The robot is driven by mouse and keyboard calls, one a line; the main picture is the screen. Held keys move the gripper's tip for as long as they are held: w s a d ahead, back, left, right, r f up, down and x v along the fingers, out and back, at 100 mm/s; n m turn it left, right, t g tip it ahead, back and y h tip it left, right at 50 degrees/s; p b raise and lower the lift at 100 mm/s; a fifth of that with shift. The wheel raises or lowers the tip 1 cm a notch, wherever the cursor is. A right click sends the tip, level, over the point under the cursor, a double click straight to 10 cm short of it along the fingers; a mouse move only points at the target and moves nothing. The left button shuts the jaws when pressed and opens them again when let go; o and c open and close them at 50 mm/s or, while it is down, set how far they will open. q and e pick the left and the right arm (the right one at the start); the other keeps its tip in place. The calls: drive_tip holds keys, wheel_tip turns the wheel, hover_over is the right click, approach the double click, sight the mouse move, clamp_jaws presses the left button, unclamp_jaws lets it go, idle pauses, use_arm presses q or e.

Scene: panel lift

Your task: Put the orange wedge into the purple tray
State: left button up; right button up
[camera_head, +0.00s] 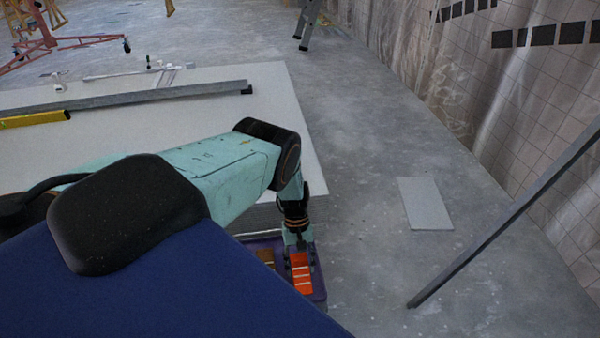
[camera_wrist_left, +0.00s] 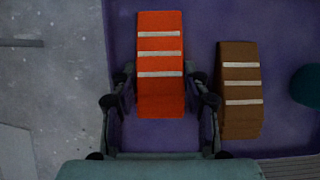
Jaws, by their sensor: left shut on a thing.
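The orange wedge (camera_head: 301,271) is a block with pale stripes. My left gripper (camera_head: 299,246) reaches down to it and is shut on it. In the left wrist view the orange wedge (camera_wrist_left: 160,95) sits between the two fingers of the left gripper (camera_wrist_left: 166,92). The purple tray (camera_wrist_left: 200,25) lies below the wedge, and its rim shows in the head view (camera_head: 319,285). Whether the wedge touches the tray floor I cannot tell. My right gripper is not in view.
A brown striped wedge (camera_wrist_left: 239,90) lies in the tray, right of the orange one, with a dark teal round thing (camera_wrist_left: 308,86) beyond. A large pale panel (camera_head: 285,100) carries a grey bar (camera_head: 150,98). A grey bar (camera_head: 500,225) leans at right; a flat sheet (camera_head: 425,203) lies on the floor.

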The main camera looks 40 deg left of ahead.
use_arm(q)
drive_tip(key=shift+f, duration=0.1)
drive_tip(key=o, duration=1.2)
